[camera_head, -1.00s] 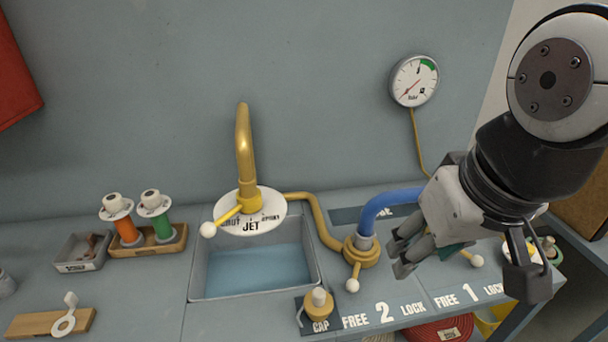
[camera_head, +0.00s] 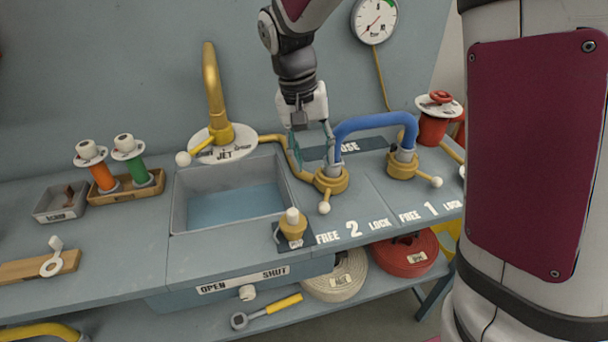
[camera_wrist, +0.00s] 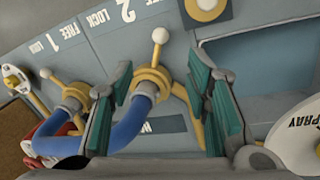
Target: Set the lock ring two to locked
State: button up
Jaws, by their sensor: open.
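Lock ring two (camera_head: 331,181) is a brass collar at the near end of the blue hose (camera_head: 372,125). Its short lever ends in a white ball (camera_head: 323,208), which points forward, toward the FREE side of the "FREE 2 LOCK" label (camera_head: 354,229). My gripper (camera_head: 311,142) hangs just behind and above this ring, pointing down. In the wrist view its teal-padded fingers (camera_wrist: 160,64) are spread wide. Ring two (camera_wrist: 154,78) and the hose end appear between them, with the lever ball beyond the fingertips. I see no grip on anything.
Lock ring one (camera_head: 402,165), with its own lever, stands to the right. A brass pipe (camera_head: 297,158) runs close to the left of ring two. The capped brass fitting (camera_head: 292,226) and sink (camera_head: 180,210) lie left. The bench in front of ring two is clear.

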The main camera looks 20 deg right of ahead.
aim_at(323, 203)
jog(key=f, duration=0.4)
jog(key=d+f, duration=0.1)
jog(key=f, duration=0.4)
jog(key=d+f, duration=0.1)
jog(key=f, duration=0.4)
jog(key=shift+s+d+b, duration=0.2)
jog(key=shift+s+b, duration=0.1)
jog(key=shift+b, duration=0.1)
grip_shut()
